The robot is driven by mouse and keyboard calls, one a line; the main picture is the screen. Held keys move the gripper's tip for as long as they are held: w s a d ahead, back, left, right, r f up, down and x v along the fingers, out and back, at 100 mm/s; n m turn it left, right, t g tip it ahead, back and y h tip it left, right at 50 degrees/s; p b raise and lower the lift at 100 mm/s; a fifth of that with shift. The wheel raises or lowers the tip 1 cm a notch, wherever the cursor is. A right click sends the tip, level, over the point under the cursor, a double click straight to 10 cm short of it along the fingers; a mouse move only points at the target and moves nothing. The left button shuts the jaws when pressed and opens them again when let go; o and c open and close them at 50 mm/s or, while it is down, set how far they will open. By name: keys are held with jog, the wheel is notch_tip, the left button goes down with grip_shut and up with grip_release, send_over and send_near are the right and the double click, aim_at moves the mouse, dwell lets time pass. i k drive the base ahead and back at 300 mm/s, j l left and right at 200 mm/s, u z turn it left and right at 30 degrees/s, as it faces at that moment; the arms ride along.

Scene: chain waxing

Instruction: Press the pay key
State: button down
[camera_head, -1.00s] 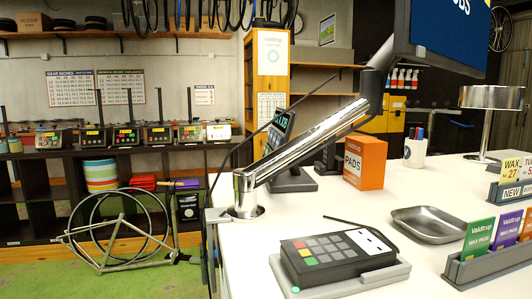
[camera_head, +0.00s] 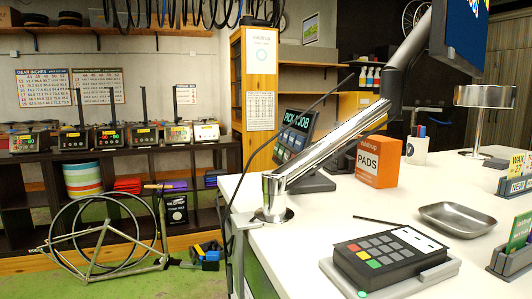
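A black card terminal (camera_head: 402,268) lies on a grey stand (camera_head: 440,274) on the white counter, at the front right of the head view. Its keypad has several grey keys, with a red key (camera_head: 353,247), a yellow key (camera_head: 363,255) and a green key (camera_head: 373,263) along its near left side. No label reading "pay" is legible on any key. A tilted touchscreen (camera_head: 294,132) headed "PICK A JOB" stands farther back on the counter, its buttons too small to read. My gripper is not in view.
A chrome post and arm (camera_head: 325,148) rises from the counter's left corner to a monitor (camera_head: 485,45). An orange PADS box (camera_head: 378,162), metal dish (camera_head: 458,217) and card holders (camera_head: 512,258) stand on the counter. A bicycle frame (camera_head: 98,240) lies on the green floor at left.

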aim_at(282, 149)
jog(key=i+j, duration=0.15)
jog(key=j, duration=0.15)
jog(key=i+j+z, duration=0.1)
jog(key=j, duration=0.25)
jog(key=i+j, duration=0.2)
jog(key=i+j+z, duration=0.1)
jog(key=i+j, duration=0.1)
jog(key=j, duration=0.05)
